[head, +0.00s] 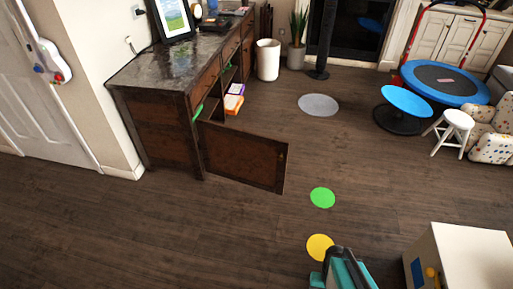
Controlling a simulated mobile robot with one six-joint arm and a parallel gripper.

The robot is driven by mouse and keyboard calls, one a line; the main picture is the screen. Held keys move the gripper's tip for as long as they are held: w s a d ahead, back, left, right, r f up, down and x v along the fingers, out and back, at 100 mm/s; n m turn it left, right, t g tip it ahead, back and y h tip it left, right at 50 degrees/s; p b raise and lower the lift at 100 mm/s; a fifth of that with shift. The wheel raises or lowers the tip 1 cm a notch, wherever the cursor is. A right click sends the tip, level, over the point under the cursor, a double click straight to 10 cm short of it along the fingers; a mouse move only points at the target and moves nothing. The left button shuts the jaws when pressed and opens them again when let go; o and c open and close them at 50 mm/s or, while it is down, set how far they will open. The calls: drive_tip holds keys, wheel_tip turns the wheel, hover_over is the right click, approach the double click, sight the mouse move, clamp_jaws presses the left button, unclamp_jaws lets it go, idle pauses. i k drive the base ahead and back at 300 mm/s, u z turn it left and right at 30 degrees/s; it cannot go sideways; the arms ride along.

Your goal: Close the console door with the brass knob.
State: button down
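The console (160,118) is a long dark wood cabinet with a stone-like top, along the wall at the left. Its near door (243,156) stands wide open, swung out over the floor toward the right. Green, orange and white items (234,99) show in the open shelves. A teal and dark part of my arm (345,272) shows at the bottom edge, well apart from the door. No separate fingertips can be made out there.
Green (322,197), yellow (320,246) and grey (318,104) discs lie flat on the floor. A pale box-shaped cabinet (465,258) stands at the lower right. A white bin (268,60), blue stool (406,101) and trampoline (445,80) are farther back. Floor around the door is clear.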

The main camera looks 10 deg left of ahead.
sight(260, 161)
drive_tip(key=z, duration=0.25)
drive_tip(key=k, duration=0.2)
drive_tip(key=u, duration=2.65)
drive_tip(key=k, duration=0.65)
drive_tip(key=z, duration=0.3)
drive_tip(key=i, duration=1.65)
drive_tip(key=u, duration=0.2)
